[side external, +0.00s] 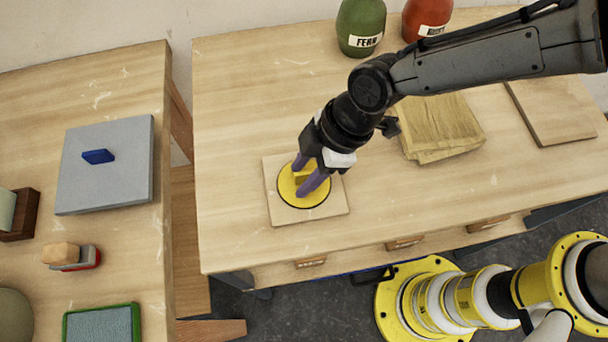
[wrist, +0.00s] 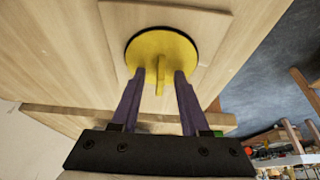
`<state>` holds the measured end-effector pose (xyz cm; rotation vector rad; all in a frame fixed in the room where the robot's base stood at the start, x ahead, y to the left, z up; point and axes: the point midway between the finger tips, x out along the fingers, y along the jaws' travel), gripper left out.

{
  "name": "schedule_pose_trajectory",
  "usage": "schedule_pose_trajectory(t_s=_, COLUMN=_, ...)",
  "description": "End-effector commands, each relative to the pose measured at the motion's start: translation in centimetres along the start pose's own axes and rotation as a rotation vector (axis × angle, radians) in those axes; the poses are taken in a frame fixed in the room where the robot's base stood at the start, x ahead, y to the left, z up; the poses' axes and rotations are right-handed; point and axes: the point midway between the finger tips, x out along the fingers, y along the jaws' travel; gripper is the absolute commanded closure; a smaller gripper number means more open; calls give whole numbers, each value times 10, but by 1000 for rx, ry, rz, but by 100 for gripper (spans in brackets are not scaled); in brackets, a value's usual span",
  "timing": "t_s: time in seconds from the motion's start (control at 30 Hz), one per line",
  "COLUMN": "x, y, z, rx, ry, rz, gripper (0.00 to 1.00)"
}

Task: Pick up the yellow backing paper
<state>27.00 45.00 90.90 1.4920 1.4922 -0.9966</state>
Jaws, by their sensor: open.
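The yellow backing paper appears to be the flat yellow disc with a dark rim (side external: 318,198) lying on a square wooden board (side external: 279,211). It has a small upright yellow tab near its middle. The disc also shows in the wrist view (wrist: 176,44), with the tab standing between my fingers. My gripper (side external: 302,179) points down over the disc, its two purple fingers open on either side of the tab. In the wrist view, my gripper (wrist: 159,75) shows gaps between the tab and both fingers. Whether the fingertips touch the disc I cannot tell.
A stack of tan sheets (side external: 440,125) and another wooden board (side external: 553,108) lie to the right. A green bottle (side external: 361,24) and a red bottle (side external: 425,16) stand at the back. A second table at left holds a grey plate (side external: 105,185) with a blue handle.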

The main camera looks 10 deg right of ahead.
Motion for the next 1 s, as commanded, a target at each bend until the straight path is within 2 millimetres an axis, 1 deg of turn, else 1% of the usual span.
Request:
schedule_pose_trajectory(t_s=0.07, x=0, y=0, z=0, rx=0, ry=0, rz=0, gripper=55)
schedule_pose_trajectory(t_s=0.1, x=0, y=0, z=0, rx=0, ry=0, rz=0, gripper=57)
schedule_pose_trajectory(t_s=0.17, x=0, y=0, z=0, rx=0, ry=0, rz=0, gripper=68)
schedule_pose_trajectory(t_s=0.3, x=0, y=0, z=0, rx=0, ry=0, rz=0, gripper=93)
schedule_pose_trajectory(t_s=0.33, x=0, y=0, z=0, rx=0, ry=0, rz=0, gripper=98)
schedule_pose_trajectory(t_s=0.37, x=-1, y=0, z=0, rx=0, ry=0, rz=0, gripper=100)
schedule_pose_trajectory(t_s=0.83, x=-1, y=0, z=0, rx=0, ry=1, rz=0, gripper=100)
schedule_pose_trajectory(t_s=1.0, x=-10, y=0, z=-4, rx=1, ry=3, rz=1, gripper=100)
